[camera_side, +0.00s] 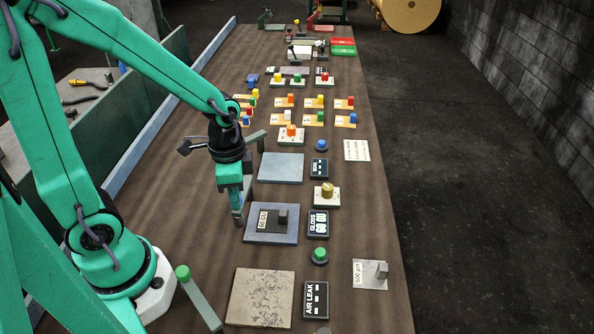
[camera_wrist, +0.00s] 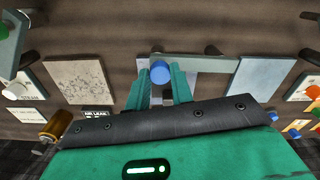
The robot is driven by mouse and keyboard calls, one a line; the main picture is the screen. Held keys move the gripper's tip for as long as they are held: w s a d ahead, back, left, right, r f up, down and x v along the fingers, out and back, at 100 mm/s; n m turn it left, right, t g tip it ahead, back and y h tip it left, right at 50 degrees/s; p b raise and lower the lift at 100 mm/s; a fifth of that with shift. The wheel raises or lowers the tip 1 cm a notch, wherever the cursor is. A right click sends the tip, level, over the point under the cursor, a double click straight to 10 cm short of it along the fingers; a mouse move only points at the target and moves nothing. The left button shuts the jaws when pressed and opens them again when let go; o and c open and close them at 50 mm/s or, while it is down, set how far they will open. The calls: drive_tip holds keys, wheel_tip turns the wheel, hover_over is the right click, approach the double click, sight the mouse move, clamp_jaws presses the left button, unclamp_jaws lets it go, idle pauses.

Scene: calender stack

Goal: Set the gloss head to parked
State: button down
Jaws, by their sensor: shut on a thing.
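My gripper (camera_side: 238,216) points down at the left edge of the gloss station's blue-grey plate (camera_side: 253,236). In the wrist view its green fingers (camera_wrist: 161,88) are shut on a blue round knob (camera_wrist: 160,72). The knob sits on a grey lever bar (camera_wrist: 212,63), which runs right from it in that view. In the side view the gripper hides the knob. A dark block (camera_side: 282,216) stands on the gloss plate beside a small label. A black sign reading GLOSS (camera_side: 318,223) is to the right of the plate. My gripper covers most of the plate in the wrist view.
A green-knobbed lever (camera_side: 183,272) lies nearer the camera, beside a mottled plate (camera_side: 260,297) with an AIR LEAK sign (camera_side: 316,299). A plain plate (camera_side: 281,167) lies beyond the gloss plate. Several coloured blocks stand farther up the bench. A long blue rail (camera_side: 150,137) bounds the left.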

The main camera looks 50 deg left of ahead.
drive_tip(key=s+a+m, duration=0.2)
drive_tip(key=a+m, duration=0.4)
drive_tip(key=m, duration=0.2)
drive_tip(key=shift+s, duration=0.25)
drive_tip(key=shift+a, duration=0.15)
idle(0.4)
drive_tip(key=c, duration=1.2)
unclamp_jaws()
drive_tip(key=shift+r, duration=0.1)
wheel_tip(320, 180, up, 8)
